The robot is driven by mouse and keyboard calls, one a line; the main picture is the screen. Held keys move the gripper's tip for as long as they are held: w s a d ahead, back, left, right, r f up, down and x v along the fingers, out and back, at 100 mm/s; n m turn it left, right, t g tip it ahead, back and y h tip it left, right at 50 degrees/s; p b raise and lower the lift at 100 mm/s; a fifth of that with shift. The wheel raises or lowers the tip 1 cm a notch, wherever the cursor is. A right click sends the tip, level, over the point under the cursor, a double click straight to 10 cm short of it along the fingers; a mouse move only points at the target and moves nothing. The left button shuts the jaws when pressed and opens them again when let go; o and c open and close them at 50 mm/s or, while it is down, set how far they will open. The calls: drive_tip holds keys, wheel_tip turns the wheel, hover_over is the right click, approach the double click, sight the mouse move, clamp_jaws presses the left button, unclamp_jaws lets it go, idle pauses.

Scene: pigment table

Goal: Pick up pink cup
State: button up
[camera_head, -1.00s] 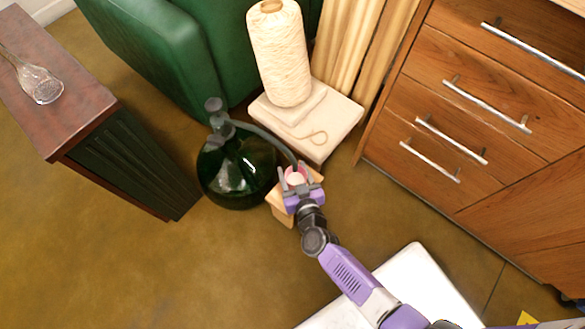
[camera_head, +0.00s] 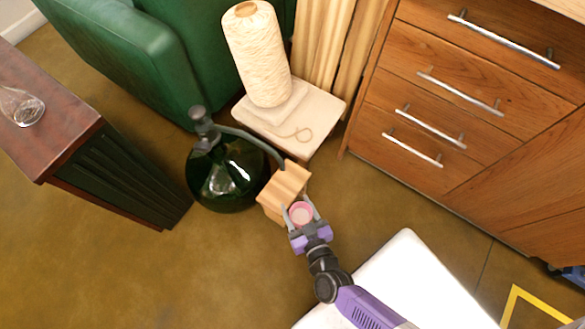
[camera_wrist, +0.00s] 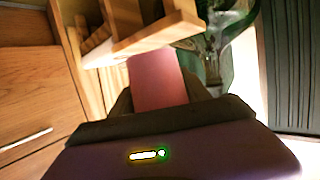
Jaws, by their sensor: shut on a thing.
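The pink cup (camera_head: 301,213) is between the fingers of my gripper (camera_head: 302,208) in the head view, with its round opening facing up toward the camera. My gripper is shut on it. In the wrist view the pink side of the cup (camera_wrist: 157,80) rises between the dark fingers (camera_wrist: 160,102). The cup is at the near side of a small wooden stand (camera_head: 284,186) and clear of the middle of its top. The cup's lower part is hidden in the head view.
A dark green glass jug (camera_head: 225,180) with a hose stands left of the wooden stand. A pale block (camera_head: 318,120) with a yarn cone (camera_head: 257,55) is behind. Wooden drawers (camera_head: 440,110) are at right, a dark cabinet (camera_head: 120,180) at left.

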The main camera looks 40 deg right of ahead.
sight(303, 222)
drive_tip(key=shift+s+a, duration=0.2)
drive_tip(key=shift+s, duration=0.55)
drive_tip(key=shift+s+a, duration=0.2)
drive_tip(key=shift+s, duration=0.55)
drive_tip(key=shift+s+a, duration=0.2)
drive_tip(key=shift+s, duration=0.55)
